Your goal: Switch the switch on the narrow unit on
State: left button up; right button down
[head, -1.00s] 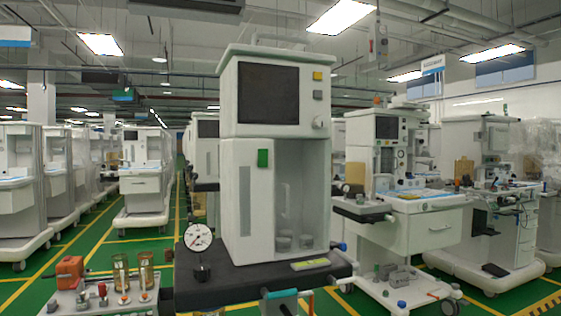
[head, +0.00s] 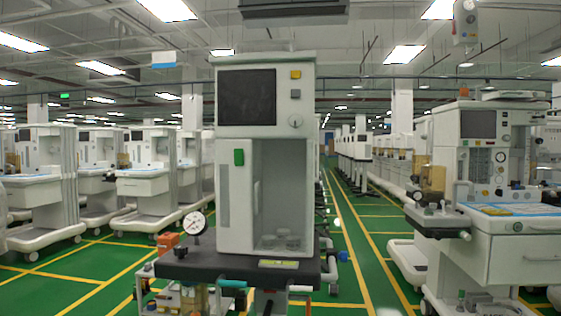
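The narrow unit (head: 232,215) stands upright near the middle of the head view, a tall white cabinet on a dark shelf. Its dark screen (head: 247,97) is at the top. A green switch (head: 239,157) sits on the front panel below the screen, at the upper left of the recessed bay. I cannot tell from here whether the switch is on or off. A yellow button (head: 295,74), a grey button (head: 295,94) and a pale knob (head: 296,121) line the right of the screen. Neither of my grippers is in view.
The dark shelf (head: 190,265) juts out below the unit, with a round gauge (head: 194,223) at its left and a blue-ended part (head: 344,256) at its right. A larger white cart (head: 525,255) stands at the right. Green floor (head: 345,225) is open between them.

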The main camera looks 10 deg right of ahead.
aim_at(238, 153)
jog(key=k+l, duration=0.1)
jog(key=l, duration=0.3)
jog(key=k+l, duration=0.15)
jog(key=l, duration=0.25)
jog(key=k+l, duration=0.1)
jog(key=l, duration=0.3)
